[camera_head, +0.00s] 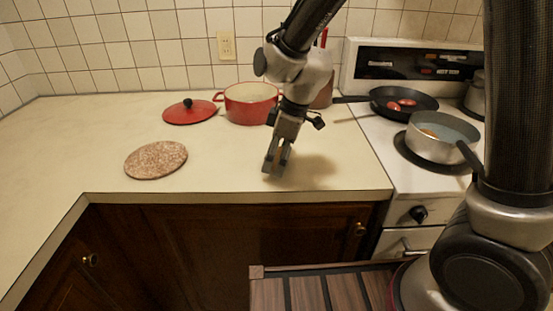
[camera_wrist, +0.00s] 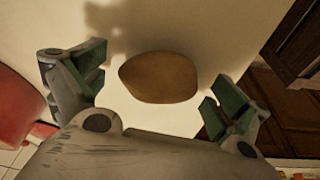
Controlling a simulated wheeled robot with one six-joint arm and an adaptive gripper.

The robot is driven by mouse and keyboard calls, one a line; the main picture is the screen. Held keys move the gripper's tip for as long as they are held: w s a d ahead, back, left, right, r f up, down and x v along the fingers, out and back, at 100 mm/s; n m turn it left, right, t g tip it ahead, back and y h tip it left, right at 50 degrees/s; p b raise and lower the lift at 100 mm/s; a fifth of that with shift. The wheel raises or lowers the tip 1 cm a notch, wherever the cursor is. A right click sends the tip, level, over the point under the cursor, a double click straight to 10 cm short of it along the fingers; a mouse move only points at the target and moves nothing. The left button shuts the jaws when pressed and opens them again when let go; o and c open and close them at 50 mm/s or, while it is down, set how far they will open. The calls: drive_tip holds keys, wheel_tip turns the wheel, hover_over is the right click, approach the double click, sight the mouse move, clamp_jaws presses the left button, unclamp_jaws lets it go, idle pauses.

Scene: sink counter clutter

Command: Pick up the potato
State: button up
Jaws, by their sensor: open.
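The potato (camera_wrist: 158,77) is a brown oval lying on the counter in the wrist view. It sits between the two spread green-padded fingers of my gripper (camera_wrist: 155,90), with a gap on each side. In the head view my gripper (camera_head: 277,160) points down, low over the counter near its front edge. I cannot make out the potato there; my gripper seems to hide it. My gripper is open and empty.
A red pot (camera_head: 250,108) and its red lid (camera_head: 190,112) stand behind to the left. A round speckled trivet (camera_head: 156,160) lies left on the counter (camera_head: 70,140). The stove at right holds a black pan (camera_head: 400,103) and a grey pot (camera_head: 443,135).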

sight(279, 152)
drive_tip(key=c, duration=1.2)
drive_tip(key=shift+c, duration=0.2)
drive_tip(key=shift+r, duration=0.2)
drive_tip(key=v, duration=0.3)
drive_tip(key=a+v, duration=0.1)
drive_tip(key=v, duration=0.2)
drive_tip(key=a+v, duration=0.1)
drive_tip(key=v, duration=0.2)
drive_tip(key=shift+w+d+r, duration=0.1)
drive_tip(key=shift+w+r, duration=0.25)
drive_tip(key=shift+r, duration=0.25)
drive_tip(key=w+d+r, duration=0.1)
drive_tip(key=d+r, duration=0.2)
drive_tip(key=d, duration=1.4)
drive_tip(key=w+d+r, duration=0.2)
drive_tip(key=d, duration=1.4)
drive_tip(key=w+d+r, duration=0.1)
drive_tip(key=d+r, duration=0.2)
drive_tip(key=d, duration=1.4)
drive_tip(key=shift+w+d+r, duration=0.25)
drive_tip(key=shift+d+r, duration=0.1)
